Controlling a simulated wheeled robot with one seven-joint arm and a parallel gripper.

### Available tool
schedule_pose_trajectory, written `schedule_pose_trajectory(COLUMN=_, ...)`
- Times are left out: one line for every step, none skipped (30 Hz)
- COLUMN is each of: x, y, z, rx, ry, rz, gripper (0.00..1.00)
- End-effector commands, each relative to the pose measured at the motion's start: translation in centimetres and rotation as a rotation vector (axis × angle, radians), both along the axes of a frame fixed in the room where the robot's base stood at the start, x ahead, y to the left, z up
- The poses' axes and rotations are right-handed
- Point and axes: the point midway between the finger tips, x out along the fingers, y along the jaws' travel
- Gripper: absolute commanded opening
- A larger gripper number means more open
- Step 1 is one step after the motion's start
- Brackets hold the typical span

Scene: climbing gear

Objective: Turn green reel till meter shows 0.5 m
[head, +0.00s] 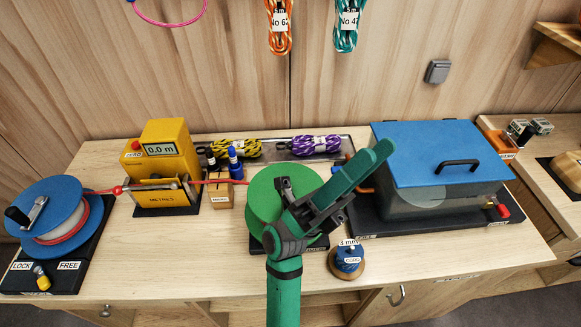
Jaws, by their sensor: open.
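The green reel (262,204) stands upright on a dark base at the middle of the bench. A dark crank part (283,186) shows on its face. My green gripper (368,172) is in front of the reel's right side, open, its fingers pointing up and right. It hides part of the reel, and I cannot tell whether it touches it. The yellow meter (160,160) reads 0.0 m on its display (160,149). A red cord (205,183) runs from the blue reel (50,212) through the meter to the green reel.
The blue-lidded box (440,152) stands right of my gripper. A small 3 mm cord spool (347,262) sits near the front edge. Marker pens (235,163) in a wooden block and a tray with rope bundles (316,145) are behind. A LOCK/FREE base (70,275) holds the blue reel.

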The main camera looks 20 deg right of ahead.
Motion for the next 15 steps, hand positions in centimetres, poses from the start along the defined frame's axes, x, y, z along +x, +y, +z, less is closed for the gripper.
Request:
schedule_pose_trajectory(x=-0.5, y=-0.8, z=0.7, rx=0.037, ry=-0.076, rz=0.004, gripper=0.42)
schedule_pose_trajectory(x=-0.8, y=-1.3, z=1.0, rx=0.058, ry=-0.116, rz=0.009, gripper=0.42)
schedule_pose_trajectory(x=-1.3, y=-1.9, z=1.3, rx=0.086, ry=-0.172, rz=0.011, gripper=0.42)
schedule_pose_trajectory(x=-1.7, y=-2.4, z=1.5, rx=0.107, ry=-0.213, rz=0.015, gripper=0.42)
schedule_pose_trajectory(x=-2.1, y=-2.9, z=1.6, rx=0.128, ry=-0.255, rz=0.015, gripper=0.42)
schedule_pose_trajectory(x=-2.5, y=-3.6, z=1.7, rx=0.159, ry=-0.309, rz=0.018, gripper=0.42)
schedule_pose_trajectory(x=-2.8, y=-4.1, z=1.7, rx=0.181, ry=-0.349, rz=0.019, gripper=0.42)
schedule_pose_trajectory(x=-3.1, y=-4.6, z=1.7, rx=0.204, ry=-0.389, rz=0.02, gripper=0.42)
schedule_pose_trajectory(x=-3.6, y=-5.3, z=1.6, rx=0.234, ry=-0.446, rz=0.021, gripper=0.42)
schedule_pose_trajectory(x=-3.9, y=-5.8, z=1.5, rx=0.257, ry=-0.486, rz=0.02, gripper=0.42)
schedule_pose_trajectory(x=-4.2, y=-6.3, z=1.3, rx=0.281, ry=-0.527, rz=0.02, gripper=0.42)
schedule_pose_trajectory(x=-4.5, y=-6.9, z=1.0, rx=0.314, ry=-0.58, rz=0.021, gripper=0.42)
schedule_pose_trajectory(x=-4.7, y=-7.3, z=0.8, rx=0.338, ry=-0.62, rz=0.021, gripper=0.42)
schedule_pose_trajectory(x=-4.8, y=-7.7, z=0.5, rx=0.363, ry=-0.661, rz=0.021, gripper=0.42)
schedule_pose_trajectory(x=-5.1, y=-8.2, z=0.0, rx=0.396, ry=-0.714, rz=0.019, gripper=0.42)
